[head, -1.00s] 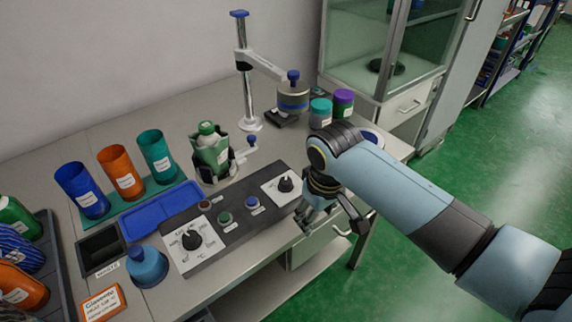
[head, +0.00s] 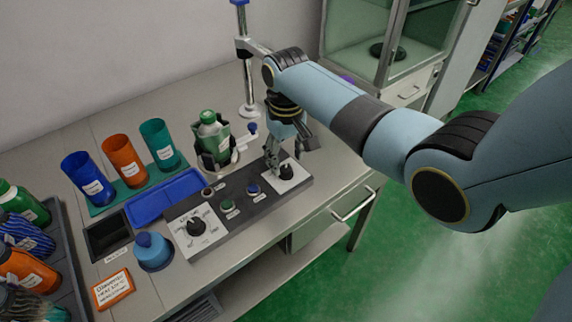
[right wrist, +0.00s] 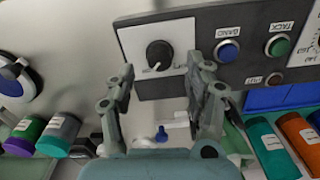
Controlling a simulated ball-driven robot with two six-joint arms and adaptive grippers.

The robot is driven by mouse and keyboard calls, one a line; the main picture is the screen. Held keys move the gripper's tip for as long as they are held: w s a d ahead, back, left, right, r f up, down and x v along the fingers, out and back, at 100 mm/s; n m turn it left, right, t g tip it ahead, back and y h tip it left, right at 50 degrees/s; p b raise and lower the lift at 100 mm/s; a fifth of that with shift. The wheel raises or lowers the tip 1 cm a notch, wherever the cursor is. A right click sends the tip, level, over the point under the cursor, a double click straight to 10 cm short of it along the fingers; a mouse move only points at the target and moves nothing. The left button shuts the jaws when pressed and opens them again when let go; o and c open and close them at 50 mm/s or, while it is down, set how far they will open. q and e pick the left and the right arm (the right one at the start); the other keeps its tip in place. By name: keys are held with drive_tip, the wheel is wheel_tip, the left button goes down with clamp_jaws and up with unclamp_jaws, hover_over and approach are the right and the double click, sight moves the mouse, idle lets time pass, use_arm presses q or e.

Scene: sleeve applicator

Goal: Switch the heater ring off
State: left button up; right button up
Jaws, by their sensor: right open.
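A dark control panel (head: 240,207) lies on the bench. At its right end a black rotary knob (head: 287,172) sits on a white plate; it also shows in the right wrist view (right wrist: 160,54), where its label is too small to read. My right gripper (head: 272,162) is over this knob, pointing down. In the right wrist view its open fingers (right wrist: 162,66) stand either side of the knob, with nothing between them; I cannot tell whether they touch it. The heater ring is not clearly visible; my right arm hides the stand's holder. My left gripper is not in view.
The panel also has a larger dial (head: 195,227), a blue button (head: 253,190) and a green button (head: 227,206). A clamped green bottle (head: 212,135) and the metal stand (head: 247,90) are behind it. A blue tray (head: 165,198) and coloured cups are to the left.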

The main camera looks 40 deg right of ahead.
sight(286, 168)
drive_tip(key=shift+f, duration=1.65)
drive_tip(key=shift+c, duration=0.4)
clamp_jaws()
